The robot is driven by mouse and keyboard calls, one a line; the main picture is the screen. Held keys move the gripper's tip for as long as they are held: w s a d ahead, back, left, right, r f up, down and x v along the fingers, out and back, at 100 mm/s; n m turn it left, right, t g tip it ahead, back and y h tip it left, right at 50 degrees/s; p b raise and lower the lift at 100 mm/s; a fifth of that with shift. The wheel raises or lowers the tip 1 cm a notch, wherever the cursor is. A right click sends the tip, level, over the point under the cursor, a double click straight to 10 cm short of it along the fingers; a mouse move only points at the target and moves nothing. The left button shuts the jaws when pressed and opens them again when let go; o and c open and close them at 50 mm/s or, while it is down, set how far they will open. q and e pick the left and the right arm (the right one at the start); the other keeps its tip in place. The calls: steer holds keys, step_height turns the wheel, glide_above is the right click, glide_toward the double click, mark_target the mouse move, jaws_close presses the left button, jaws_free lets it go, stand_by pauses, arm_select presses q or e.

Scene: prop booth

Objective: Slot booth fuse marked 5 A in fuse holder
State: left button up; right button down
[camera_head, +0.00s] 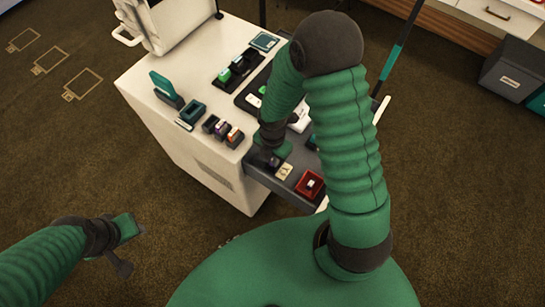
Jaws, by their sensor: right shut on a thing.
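My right gripper (270,157) is low over the grey ledge (256,173) at the front of the white cabinet. It is shut on a small dark thing, mostly hidden by the gripper, which may be a fuse. A small pale tile (284,171) lies just right of the fingertips, and a red box (309,184) sits further right. Small dark blocks with a purple top (221,129) and an orange-red top (234,136) stand on the white top; no marking is readable. I cannot tell which thing is the fuse holder. My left gripper (126,246) hangs over the carpet, apart from everything.
A teal open box (193,111) and an upright teal piece (165,87) stand at the cabinet's left edge. A dark tray (238,69) with green items lies further back. My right arm hides part of the right side.

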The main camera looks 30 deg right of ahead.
steer(key=shift+f, duration=0.1)
steer(key=shift+f, duration=0.25)
steer(key=c, duration=1.3)
jaws_free()
steer(key=shift+r, duration=0.1)
step_height(320, 180, up, 7)
steer(key=p, duration=0.7)
steer(key=shift+p, duration=0.4)
